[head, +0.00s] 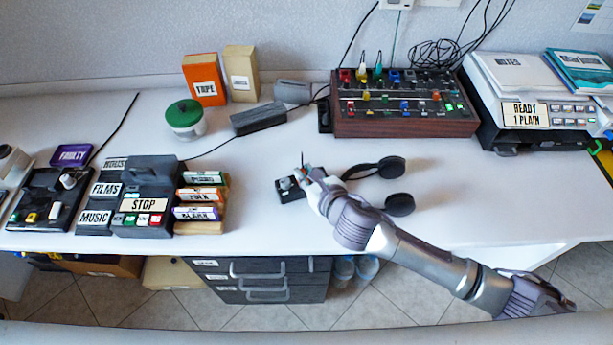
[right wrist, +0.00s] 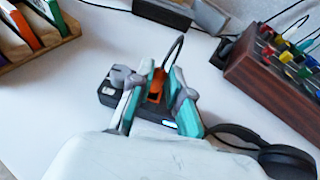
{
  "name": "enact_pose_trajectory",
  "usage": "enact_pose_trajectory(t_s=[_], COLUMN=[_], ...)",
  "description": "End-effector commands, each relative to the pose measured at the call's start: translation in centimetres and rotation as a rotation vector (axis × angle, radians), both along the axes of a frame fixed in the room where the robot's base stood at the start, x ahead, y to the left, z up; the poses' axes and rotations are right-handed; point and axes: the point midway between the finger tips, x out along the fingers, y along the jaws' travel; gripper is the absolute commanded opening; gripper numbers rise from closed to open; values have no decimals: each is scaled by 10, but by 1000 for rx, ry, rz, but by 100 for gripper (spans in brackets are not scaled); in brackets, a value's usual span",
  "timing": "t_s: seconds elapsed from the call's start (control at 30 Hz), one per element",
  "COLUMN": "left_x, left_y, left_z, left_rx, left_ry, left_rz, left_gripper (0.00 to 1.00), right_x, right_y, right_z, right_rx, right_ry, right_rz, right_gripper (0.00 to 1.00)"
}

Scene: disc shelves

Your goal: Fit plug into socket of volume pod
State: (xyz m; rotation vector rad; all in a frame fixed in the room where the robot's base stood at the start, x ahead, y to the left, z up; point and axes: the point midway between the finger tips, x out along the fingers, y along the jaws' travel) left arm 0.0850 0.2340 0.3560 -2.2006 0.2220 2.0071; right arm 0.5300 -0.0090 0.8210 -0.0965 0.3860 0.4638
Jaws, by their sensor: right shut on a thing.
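The volume pod (head: 291,193) is a small black box with a grey knob, lying on the white desk in front of my right gripper (head: 306,174). In the right wrist view the pod (right wrist: 106,98) lies beneath the fingers, with a small blue light near them. My right gripper (right wrist: 156,88) has teal finger pads shut on an orange plug (right wrist: 155,86). A dark cable arches up from the plug. The plug is over the pod; the fingers hide the socket, so I cannot tell if it is seated. My left gripper is not in view.
Black headphones (head: 399,204) lie right of the gripper. A wood-sided mixer (head: 405,126) with coloured plugs stands behind. A dark grey block (head: 258,118) lies at the back. A rack of labelled cartridges (head: 201,228) stands left. Desk between rack and pod is clear.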

Motion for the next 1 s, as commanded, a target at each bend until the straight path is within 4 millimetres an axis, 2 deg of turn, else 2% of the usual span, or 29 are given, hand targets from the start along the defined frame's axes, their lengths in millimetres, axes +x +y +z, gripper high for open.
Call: enact_pose_trajectory(t_s=[0.07,0.27,0.3,0.43,0.77,0.87,1.0], left_x=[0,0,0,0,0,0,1], left_y=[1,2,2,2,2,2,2], left_z=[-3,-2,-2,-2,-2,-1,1], left_rx=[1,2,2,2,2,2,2], left_ry=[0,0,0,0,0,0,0], left_rz=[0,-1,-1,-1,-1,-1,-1], left_gripper=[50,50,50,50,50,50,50], right_x=[0,0,0,0,-2,-10,-32], right_y=[0,0,0,0,-1,-6,-16], right_z=[-11,-11,-11,-11,-10,-7,3], right_rx=[2,2,2,2,1,0,1], right_ry=[2,-1,-1,-1,0,0,2], right_rz=[-1,1,1,0,0,0,1], right_gripper=[0,0,22,42,42,42,42])
